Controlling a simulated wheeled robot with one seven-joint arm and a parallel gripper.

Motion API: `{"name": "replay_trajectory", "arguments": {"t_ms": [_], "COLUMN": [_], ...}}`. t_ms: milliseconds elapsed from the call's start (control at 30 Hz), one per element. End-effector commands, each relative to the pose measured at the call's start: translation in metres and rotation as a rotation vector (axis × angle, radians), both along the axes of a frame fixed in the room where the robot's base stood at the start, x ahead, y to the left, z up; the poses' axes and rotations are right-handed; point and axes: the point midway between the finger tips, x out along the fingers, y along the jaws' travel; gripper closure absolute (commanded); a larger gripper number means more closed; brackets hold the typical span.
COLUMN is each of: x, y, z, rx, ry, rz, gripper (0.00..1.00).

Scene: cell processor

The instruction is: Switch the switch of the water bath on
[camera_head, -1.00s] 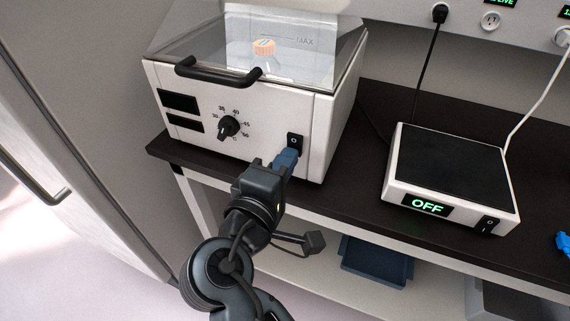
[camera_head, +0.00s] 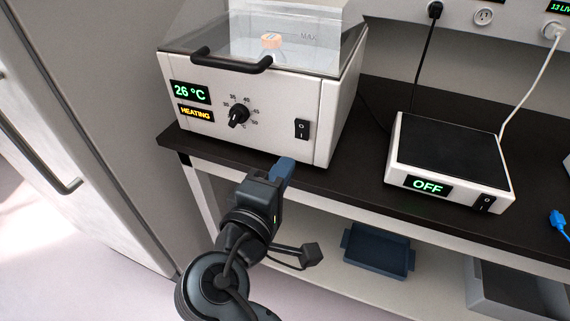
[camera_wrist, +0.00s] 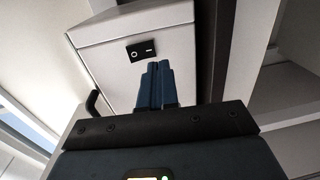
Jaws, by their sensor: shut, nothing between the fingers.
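The water bath (camera_head: 260,105) stands on the dark bench top at the back left, its clear lid down. Its displays are lit: the upper reads 26 °C (camera_head: 190,92) and the lower reads HEATING (camera_head: 196,113). The black rocker switch (camera_head: 302,129) is on the right of its front face, and the switch also shows in the wrist view (camera_wrist: 141,50). My gripper (camera_head: 285,168) has its blue fingers shut and empty, below and in front of the switch, apart from it. In the wrist view the shut fingers (camera_wrist: 157,84) point at the front face beside the switch.
A white device with a black top (camera_head: 450,155) and an OFF display stands to the right. Wall sockets with plugs (camera_head: 484,17) are behind it. A blue tray (camera_head: 378,252) lies on the lower shelf. A cabinet door is at the left.

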Motion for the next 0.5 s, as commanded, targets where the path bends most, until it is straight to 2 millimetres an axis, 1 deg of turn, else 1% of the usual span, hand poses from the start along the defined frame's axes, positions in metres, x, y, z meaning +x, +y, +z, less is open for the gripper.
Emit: {"name": "replay_trajectory", "arguments": {"t_ms": [400,500], "x": [-0.057,-0.067], "y": [0.022,0.026], "z": [-0.009,-0.009], "rx": [0.001,0.0], "ry": [0.001,-0.001], "rz": [0.006,0.004], "gripper": [1.0,1.0]}}
